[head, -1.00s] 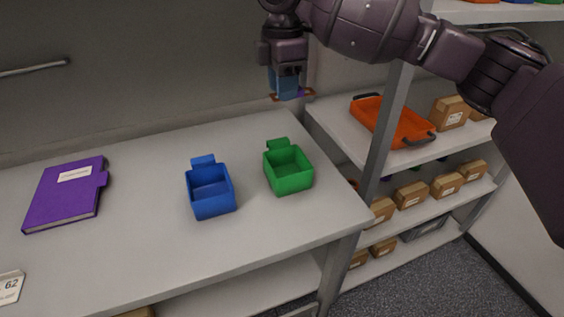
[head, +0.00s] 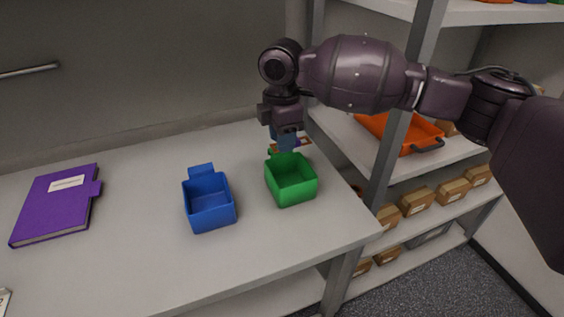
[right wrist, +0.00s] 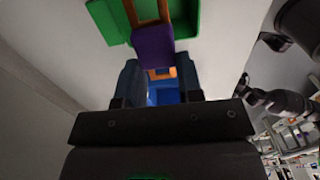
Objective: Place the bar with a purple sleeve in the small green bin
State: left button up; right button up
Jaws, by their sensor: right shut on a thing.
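The small green bin (head: 291,190) stands on the grey bench near its right end, and its green walls also show at the top of the right wrist view (right wrist: 186,20). My right gripper (head: 284,145) is low over the back edge of this bin. It is shut on the bar with a purple sleeve (right wrist: 153,46). The bar's copper-coloured ends stick out on both sides of the sleeve, and one end overlaps the bin in the right wrist view. In the head view the fingers hide most of the bar. My left gripper is not in view.
A blue bin (head: 210,211) stands left of the green bin. A purple binder (head: 55,204) lies at the bench's left. A shelf rack with an orange tray (head: 426,134) and several cardboard boxes (head: 417,200) is at the right, its post close to the bench. The bench front is clear.

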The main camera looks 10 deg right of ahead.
jog(key=shift+f, duration=0.85)
notch_tip(320, 180, down, 5)
jog(key=shift+f+b, duration=0.1)
jog(key=shift+b, duration=0.25)
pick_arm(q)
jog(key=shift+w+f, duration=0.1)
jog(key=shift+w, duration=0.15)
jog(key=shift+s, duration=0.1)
pick_arm(e)
jog(key=shift+f, duration=0.6)
jog(key=o, duration=0.9)
jog(key=shift+o, duration=0.2)
jog(key=shift+r, duration=0.1)
